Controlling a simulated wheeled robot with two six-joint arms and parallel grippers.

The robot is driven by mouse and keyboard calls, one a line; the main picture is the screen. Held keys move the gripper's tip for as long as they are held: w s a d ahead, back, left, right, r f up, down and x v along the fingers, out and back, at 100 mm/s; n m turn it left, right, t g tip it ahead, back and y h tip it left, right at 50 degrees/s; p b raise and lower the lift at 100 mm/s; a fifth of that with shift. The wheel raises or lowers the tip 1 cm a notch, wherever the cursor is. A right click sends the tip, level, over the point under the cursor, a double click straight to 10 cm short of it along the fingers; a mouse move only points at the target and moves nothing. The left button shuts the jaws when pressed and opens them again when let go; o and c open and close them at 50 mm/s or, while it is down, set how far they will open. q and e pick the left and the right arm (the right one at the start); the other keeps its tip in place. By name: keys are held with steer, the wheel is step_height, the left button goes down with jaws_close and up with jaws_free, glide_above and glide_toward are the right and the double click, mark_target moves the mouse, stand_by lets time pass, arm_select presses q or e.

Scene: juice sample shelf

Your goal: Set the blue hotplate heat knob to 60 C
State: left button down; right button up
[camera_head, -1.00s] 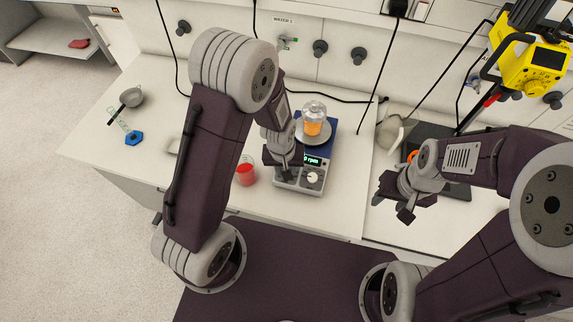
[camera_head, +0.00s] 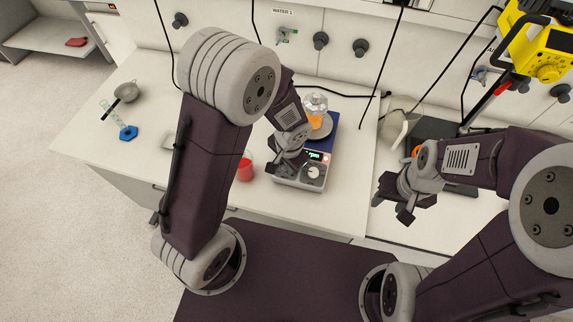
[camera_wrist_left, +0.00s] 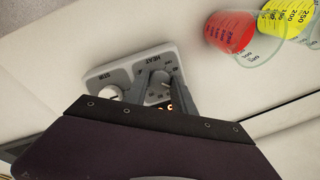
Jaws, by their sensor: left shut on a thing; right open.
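The blue hotplate (camera_head: 331,140) stands on the bench with a grey front panel. A glass vessel of orange liquid (camera_head: 315,113) stands on its plate. My left gripper (camera_head: 282,166) is at the panel's left side and hides the heat knob in the head view. In the left wrist view the heat knob (camera_wrist_left: 159,77) sits between the finger tips under the HEAT label, and the gripper is shut on it. Its pointer setting is too small to read. The white stir knob (camera_head: 313,172) is beside it, free. My right gripper (camera_head: 393,207) is open and empty, right of the hotplate.
A beaker of red liquid (camera_head: 245,169) stands close to the left of my left gripper. A yellow beaker (camera_wrist_left: 285,18) shows behind it in the left wrist view. A blue hexagonal piece (camera_head: 128,133) and a strainer (camera_head: 126,91) lie at the bench's left.

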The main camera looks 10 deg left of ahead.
arm_select(q)
steer(key=shift+w+d+r+m, duration=0.1)
steer(key=shift+w+m, duration=0.05)
steer(key=shift+m, duration=0.15)
stand_by(0.4)
steer(key=c, duration=1.1)
jaws_free()
steer(key=shift+o, duration=0.2)
step_height(320, 180, up, 9)
steer(key=s, duration=0.1)
steer(key=shift+s+d, duration=0.3)
steer(key=shift+d, duration=0.1)
